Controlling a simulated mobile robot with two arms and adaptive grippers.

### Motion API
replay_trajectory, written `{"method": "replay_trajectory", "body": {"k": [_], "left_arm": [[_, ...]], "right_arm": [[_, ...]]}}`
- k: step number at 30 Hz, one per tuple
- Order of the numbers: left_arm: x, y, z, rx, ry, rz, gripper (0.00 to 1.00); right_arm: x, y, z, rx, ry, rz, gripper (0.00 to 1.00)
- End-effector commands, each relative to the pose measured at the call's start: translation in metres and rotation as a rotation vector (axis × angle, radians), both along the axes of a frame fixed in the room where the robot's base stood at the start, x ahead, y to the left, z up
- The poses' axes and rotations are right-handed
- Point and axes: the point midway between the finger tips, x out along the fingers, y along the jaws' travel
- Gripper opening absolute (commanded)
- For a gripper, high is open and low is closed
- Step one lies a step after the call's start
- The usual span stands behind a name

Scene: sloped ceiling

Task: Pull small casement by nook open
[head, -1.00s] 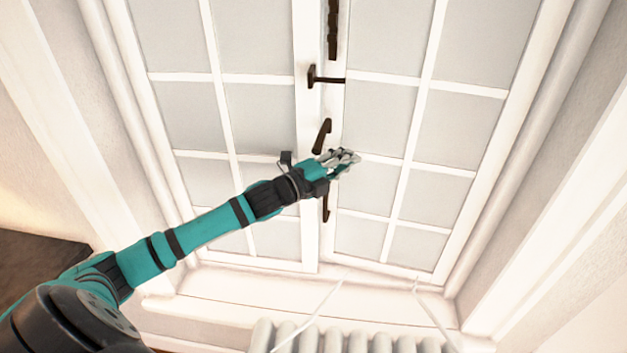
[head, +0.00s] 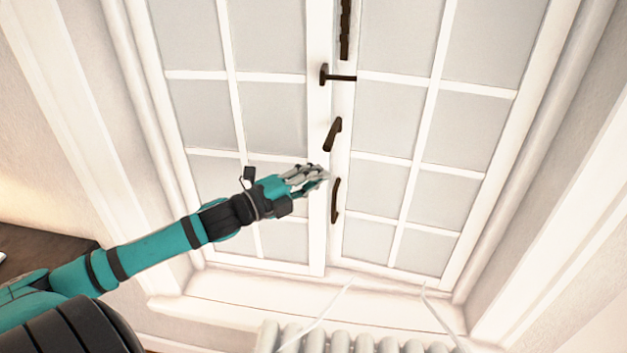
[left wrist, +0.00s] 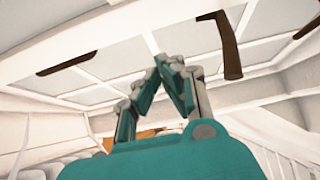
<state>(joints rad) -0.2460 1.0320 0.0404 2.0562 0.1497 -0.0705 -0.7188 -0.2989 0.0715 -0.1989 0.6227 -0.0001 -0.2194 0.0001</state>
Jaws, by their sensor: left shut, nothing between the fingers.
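The casement window fills the middle of the head view, with a left sash (head: 263,115) and a right sash (head: 409,135) meeting at a central white frame. Dark handles sit along the middle: an upper lever (head: 332,134) and a lower curved handle (head: 335,200). In the left wrist view dark handles show at the upper right (left wrist: 227,45) and at the left (left wrist: 66,63). My left gripper (head: 322,174) is shut and empty, in front of the meeting frame, just left of the lower handle in the picture. I cannot tell any contact. My right gripper is not in view.
A dark latch (head: 337,77) and a dark bar (head: 345,28) are higher on the central frame. A white radiator (head: 340,338) stands below the sill (head: 300,305). A dark surface (head: 40,250) lies at lower left. White reveals flank the window.

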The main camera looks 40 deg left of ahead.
Motion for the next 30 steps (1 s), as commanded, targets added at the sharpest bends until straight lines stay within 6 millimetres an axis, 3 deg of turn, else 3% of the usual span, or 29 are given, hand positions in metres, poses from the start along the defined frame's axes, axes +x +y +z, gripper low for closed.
{"method": "replay_trajectory", "body": {"k": [5, 11, 18, 25, 30], "left_arm": [[-0.005, 0.001, 0.000, 0.001, 0.007, 0.016, 0.00], [-0.003, -0.007, -0.008, 0.018, 0.093, 0.218, 0.00], [-0.010, -0.036, -0.002, 0.017, 0.237, 0.516, 0.00], [-0.019, -0.048, 0.003, 0.005, 0.307, 0.638, 0.00], [-0.005, -0.043, -0.003, 0.007, 0.312, 0.646, 0.00]], "right_arm": [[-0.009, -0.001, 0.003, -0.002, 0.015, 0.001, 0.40], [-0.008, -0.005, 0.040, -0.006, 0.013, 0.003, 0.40], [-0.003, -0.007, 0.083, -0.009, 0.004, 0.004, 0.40], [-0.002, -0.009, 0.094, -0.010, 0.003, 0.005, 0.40], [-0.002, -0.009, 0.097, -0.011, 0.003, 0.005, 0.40]]}}
